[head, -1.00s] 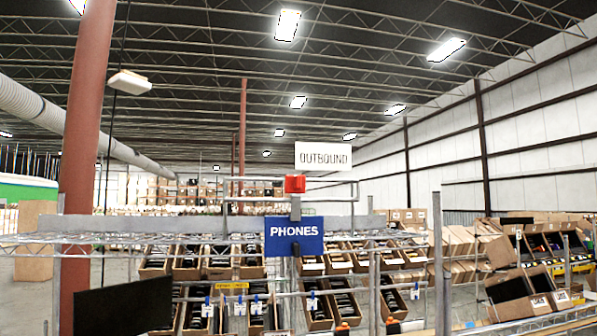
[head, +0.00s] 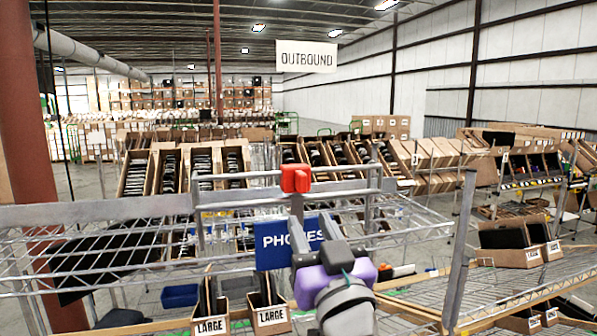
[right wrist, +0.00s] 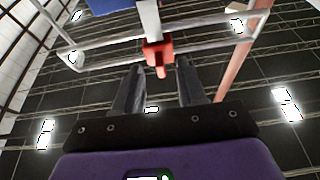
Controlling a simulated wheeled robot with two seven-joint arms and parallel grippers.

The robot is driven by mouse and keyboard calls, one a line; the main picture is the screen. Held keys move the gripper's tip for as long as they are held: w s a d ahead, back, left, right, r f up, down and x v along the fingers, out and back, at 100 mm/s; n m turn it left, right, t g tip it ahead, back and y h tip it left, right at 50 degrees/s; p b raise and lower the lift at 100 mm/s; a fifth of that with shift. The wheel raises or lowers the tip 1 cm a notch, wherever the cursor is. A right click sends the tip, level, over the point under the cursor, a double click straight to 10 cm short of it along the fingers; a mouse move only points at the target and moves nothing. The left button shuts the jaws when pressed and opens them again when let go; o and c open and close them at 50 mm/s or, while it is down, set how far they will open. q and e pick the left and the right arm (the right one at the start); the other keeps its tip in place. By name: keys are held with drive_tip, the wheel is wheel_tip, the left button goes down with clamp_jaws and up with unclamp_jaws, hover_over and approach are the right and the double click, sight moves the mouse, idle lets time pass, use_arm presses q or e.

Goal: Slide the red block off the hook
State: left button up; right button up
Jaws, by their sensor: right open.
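My right gripper (head: 318,246), with a purple body, is below and slightly right of the block and covers part of the sign. In the right wrist view the red block (right wrist: 158,58) hangs beyond the two fingertips, roughly in line with the gap between them. The fingers are open and empty, apart from the block. The hook's shape is not clear. My left gripper is not in view.
The wire rack shelf (head: 110,213) spans the front, with a metal post (head: 459,250) to the right. Small cartons marked LARGE (head: 270,318) stand low at the front. Tilted cartons fill the racks behind. An OUTBOUND sign (head: 306,57) hangs further back.

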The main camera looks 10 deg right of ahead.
sight(303, 182)
drive_tip(key=w+r, duration=0.2)
drive_tip(key=w+r+p, duration=0.1)
drive_tip(key=w+r, duration=0.2)
drive_tip(key=shift+w+r+p, duration=0.15)
drive_tip(key=shift+r+p, duration=0.15)
drive_tip(key=shift+r, duration=0.05)
clamp_jaws()
idle(0.3)
